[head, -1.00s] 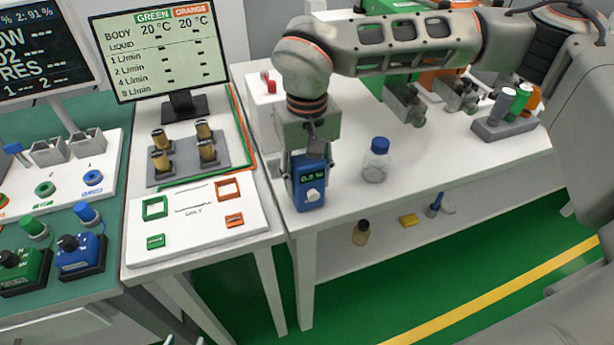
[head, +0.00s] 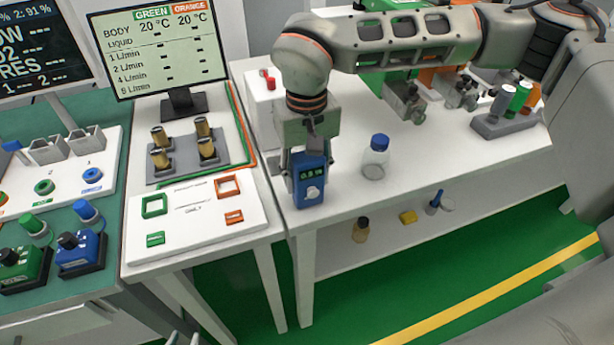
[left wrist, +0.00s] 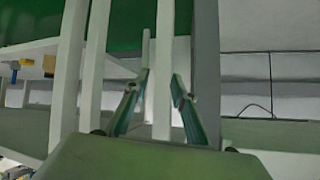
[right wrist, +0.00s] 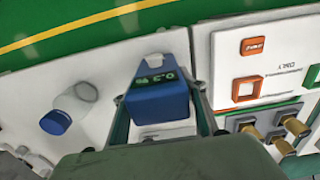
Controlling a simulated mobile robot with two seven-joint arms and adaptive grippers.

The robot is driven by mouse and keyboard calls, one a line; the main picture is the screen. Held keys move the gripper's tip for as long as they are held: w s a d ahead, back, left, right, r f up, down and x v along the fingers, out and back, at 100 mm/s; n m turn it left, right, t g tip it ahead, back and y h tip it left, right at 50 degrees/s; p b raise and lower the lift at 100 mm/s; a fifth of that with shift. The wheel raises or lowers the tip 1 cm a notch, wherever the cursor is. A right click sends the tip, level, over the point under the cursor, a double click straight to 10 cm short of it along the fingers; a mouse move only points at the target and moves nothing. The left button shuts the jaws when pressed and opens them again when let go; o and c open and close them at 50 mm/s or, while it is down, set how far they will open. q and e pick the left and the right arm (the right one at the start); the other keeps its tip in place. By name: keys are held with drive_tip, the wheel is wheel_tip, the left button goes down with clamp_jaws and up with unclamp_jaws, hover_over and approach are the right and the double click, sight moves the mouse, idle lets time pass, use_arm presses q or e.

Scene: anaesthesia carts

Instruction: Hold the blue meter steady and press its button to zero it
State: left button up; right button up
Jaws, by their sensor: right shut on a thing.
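The blue meter (head: 309,187) is upright at the near left corner of the right-hand white table, with a lit green display and a pale button below it. The digits are small and look like 0.3 in the right wrist view, where the meter (right wrist: 158,100) sits between the fingers. My right gripper (head: 307,160) is shut on the meter from behind and above. Whether the meter's base touches the table is unclear. My left gripper (left wrist: 161,80) is open and empty, low and away from the meter; only its fingertips show at the bottom edge of the head view (head: 184,340).
A blue-capped clear bottle (head: 375,160) stands right of the meter. Left is a white panel (head: 180,247) with green and orange squares, and a rack (head: 200,163) of brass-coloured cylinders. A monitor (head: 165,50) stands behind. Green floor (head: 235,300) is open in front of the tables.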

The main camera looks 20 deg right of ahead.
use_arm(q)
drive_tip(key=d+r+m+h, duration=0.1)
drive_tip(key=d+r+m, duration=0.1)
drive_tip(key=d, duration=0.1)
drive_tip(key=w+d+r+m, duration=0.1)
drive_tip(key=d+r+m, duration=0.1)
drive_tip(key=d+r, duration=0.1)
drive_tip(key=w+d+r+m+t+h, duration=0.1)
drive_tip(key=d+r+m, duration=0.1)
drive_tip(key=d, duration=0.1)
drive_tip(key=shift+w+d+r+h, duration=0.1)
drive_tip(key=shift+d+r+h, duration=0.05)
drive_tip(key=shift+r+h, duration=0.2)
clamp_jaws()
drive_tip(key=s+d+r+m+h, duration=0.3)
drive_tip(key=d+r+m, duration=0.5)
drive_tip(key=r, duration=0.3)
drive_tip(key=s+d+r+m+t+h, duration=0.1)
drive_tip(key=s+d+r+m+h, duration=0.2)
drive_tip(key=d+r+m, duration=0.5)
wheel_tip(320, 180, up, 3)
drive_tip(key=shift+d+r+h, duration=0.2)
drive_tip(key=shift+d+h, duration=0.35)
drive_tip(key=shift+d, duration=0.15)
drive_tip(key=shift+s, duration=0.1)
